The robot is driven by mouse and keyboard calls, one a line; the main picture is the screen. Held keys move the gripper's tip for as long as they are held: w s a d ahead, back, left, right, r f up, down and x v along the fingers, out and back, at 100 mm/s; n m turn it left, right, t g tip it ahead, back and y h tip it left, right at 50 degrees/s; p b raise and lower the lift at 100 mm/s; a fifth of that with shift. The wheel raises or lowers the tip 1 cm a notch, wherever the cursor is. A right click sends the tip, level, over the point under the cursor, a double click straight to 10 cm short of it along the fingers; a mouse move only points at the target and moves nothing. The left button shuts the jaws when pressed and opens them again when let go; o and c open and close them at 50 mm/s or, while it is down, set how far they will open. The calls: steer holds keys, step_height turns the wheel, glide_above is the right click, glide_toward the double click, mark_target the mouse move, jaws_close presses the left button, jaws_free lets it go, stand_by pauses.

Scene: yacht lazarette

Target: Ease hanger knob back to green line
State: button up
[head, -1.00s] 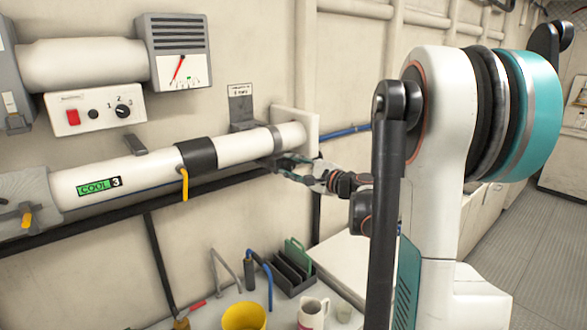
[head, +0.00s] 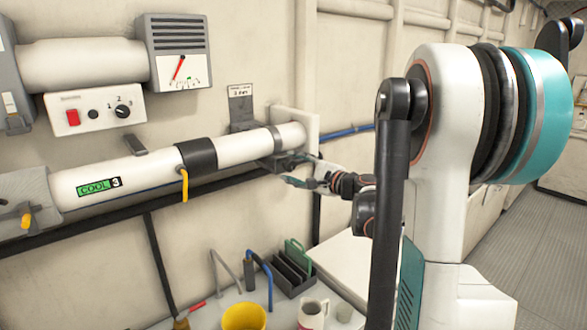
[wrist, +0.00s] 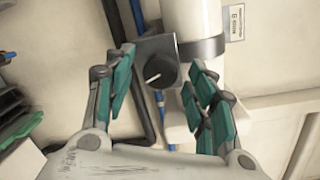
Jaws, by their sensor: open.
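The hanger knob (wrist: 158,71) is round and black with a white pointer line, set on a dark block under the pipe. The pipe's clamp band (wrist: 202,48) is beside it. My gripper (wrist: 160,62) is open, with one teal finger to either side of the knob; no contact is clear. In the head view my gripper (head: 300,170) is just below the white pipe's right end, and the knob is hard to make out there. The wall gauge (head: 181,62) has a red needle and a small green mark to the right of the needle's lower part.
The white pipe (head: 240,147) runs along the wall with a yellow-handled band (head: 184,183). A switch box (head: 95,108) sits above it. Below are a yellow cup (head: 244,317), a mug (head: 312,313) and a dark rack (head: 290,272). Blue hose (head: 345,131) runs right.

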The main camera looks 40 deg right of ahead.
steer(key=s+d, duration=0.1)
steer(key=s, duration=1)
steer(key=shift+r, duration=0.2)
